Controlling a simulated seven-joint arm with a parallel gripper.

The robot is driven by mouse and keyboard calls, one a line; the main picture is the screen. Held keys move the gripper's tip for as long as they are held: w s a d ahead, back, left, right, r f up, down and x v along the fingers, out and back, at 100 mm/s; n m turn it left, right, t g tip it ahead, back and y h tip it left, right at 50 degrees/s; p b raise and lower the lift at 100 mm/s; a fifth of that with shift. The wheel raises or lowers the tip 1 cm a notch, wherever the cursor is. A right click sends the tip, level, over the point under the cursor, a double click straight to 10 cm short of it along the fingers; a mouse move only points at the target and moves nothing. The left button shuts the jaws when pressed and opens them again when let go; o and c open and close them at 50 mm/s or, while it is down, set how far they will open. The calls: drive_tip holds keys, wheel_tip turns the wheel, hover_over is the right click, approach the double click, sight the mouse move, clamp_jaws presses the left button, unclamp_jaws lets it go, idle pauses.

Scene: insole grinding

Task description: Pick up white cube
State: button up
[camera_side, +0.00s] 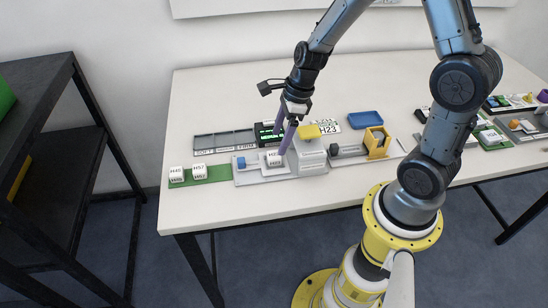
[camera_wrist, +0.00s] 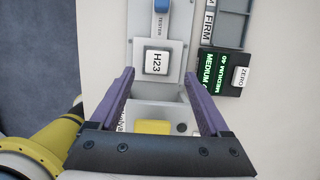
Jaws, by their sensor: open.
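A white cube marked H23 (camera_wrist: 157,62) sits on the grey tester plate (camera_wrist: 142,20) in the wrist view; it also shows in the side view (camera_side: 273,158), partly behind a purple finger. My gripper (camera_wrist: 159,76) is open and empty, its two purple fingertips spread to either side of the cube's near edge. In the side view my gripper (camera_side: 283,148) is tilted down at the tester; I cannot tell whether a finger touches the cube. Two more white cubes, left (camera_side: 177,174) and right (camera_side: 199,171), sit on a green strip (camera_side: 218,173).
A display with green text (camera_wrist: 221,77) and a ZERO button (camera_wrist: 241,77) lie beside the tester. A grey divided tray (camera_side: 223,141) lies behind. The front left table surface is clear.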

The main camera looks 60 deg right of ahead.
sight(275, 154)
drive_tip(key=shift+s+x, duration=0.1)
drive_tip(key=shift+x, duration=1.3)
drive_tip(key=shift+s+x, duration=0.15)
drive_tip(key=shift+x, duration=1.25)
drive_tip(key=shift+a, duration=0.15)
clamp_jaws()
